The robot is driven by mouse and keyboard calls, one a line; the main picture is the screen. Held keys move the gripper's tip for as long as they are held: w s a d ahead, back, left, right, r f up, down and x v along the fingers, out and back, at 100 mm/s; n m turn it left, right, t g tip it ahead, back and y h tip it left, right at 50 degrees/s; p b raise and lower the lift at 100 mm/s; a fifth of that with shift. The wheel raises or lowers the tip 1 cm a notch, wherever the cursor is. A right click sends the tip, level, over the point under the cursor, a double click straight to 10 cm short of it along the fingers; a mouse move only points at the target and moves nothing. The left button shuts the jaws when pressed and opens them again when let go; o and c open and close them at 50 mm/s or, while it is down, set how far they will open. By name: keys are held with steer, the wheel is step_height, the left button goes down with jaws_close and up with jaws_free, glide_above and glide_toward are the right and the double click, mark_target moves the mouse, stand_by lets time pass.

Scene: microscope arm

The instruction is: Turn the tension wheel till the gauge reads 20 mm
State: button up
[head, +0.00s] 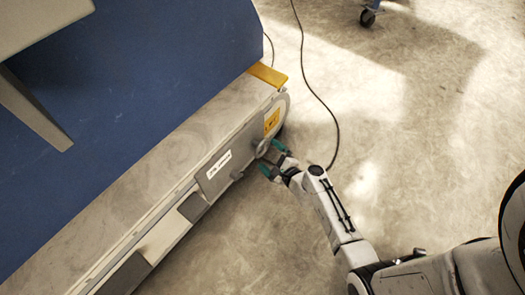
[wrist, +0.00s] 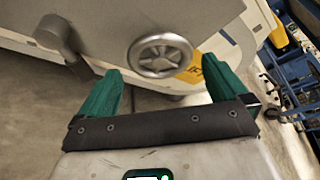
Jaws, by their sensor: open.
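A round grey metal wheel (wrist: 160,55) with spokes sits on the grey side panel in the wrist view, and I take it for the tension wheel. In the head view the wheel (head: 262,148) is small and partly hidden by my gripper. My gripper (head: 271,158) is open, with its two green fingers apart in front of the panel's end. In the wrist view the fingers stand to the left and right below the wheel, with nothing between them. I cannot tell whether they touch it. No gauge reading can be made out.
A grey crank-like handle (wrist: 65,45) sticks out left of the wheel. The long machine (head: 110,215) with a blue cover (head: 140,80) fills the left. A dark cable (head: 318,95) lies on the concrete floor, which is mostly clear at right. A blue wheeled cart (wrist: 290,80) stands behind.

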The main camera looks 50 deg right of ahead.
mark_target(263, 149)
steer(key=shift+b+x, duration=0.75)
steer(key=shift+x, duration=1.85)
steer(key=shift+c, duration=0.3)
steer(key=c, duration=0.5)
steer(key=shift+r, duration=0.1)
steer(key=shift+c, duration=0.2)
steer(key=shift+r+p, duration=0.1)
steer(key=shift+p, duration=0.45)
